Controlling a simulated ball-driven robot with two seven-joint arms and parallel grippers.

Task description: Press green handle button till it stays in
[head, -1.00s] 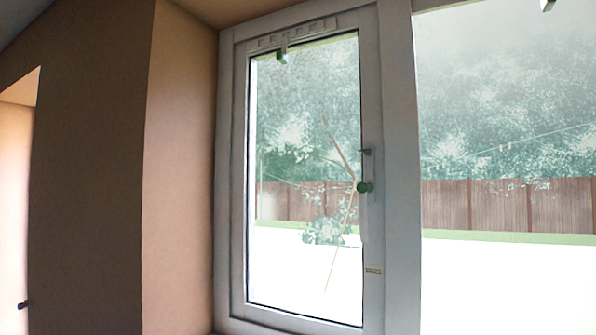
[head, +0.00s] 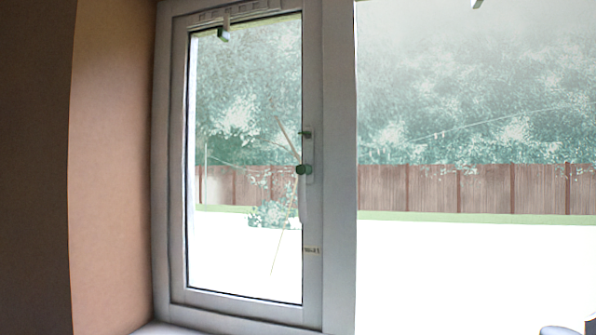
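A small round green button (head: 304,170) sits on the right stile of the white window sash (head: 313,215) in the head view. A dark handle part (head: 305,134) sticks out to the left just above it. From this view I cannot tell how far the button stands out from the frame. Neither of my grippers is in view.
The plaster reveal (head: 112,150) stands left of the window. A white mullion (head: 340,180) divides the sash from a large pane at right. A pale sill (head: 165,329) runs below. A pale, partly cut-off object (head: 562,331) shows at the bottom right corner.

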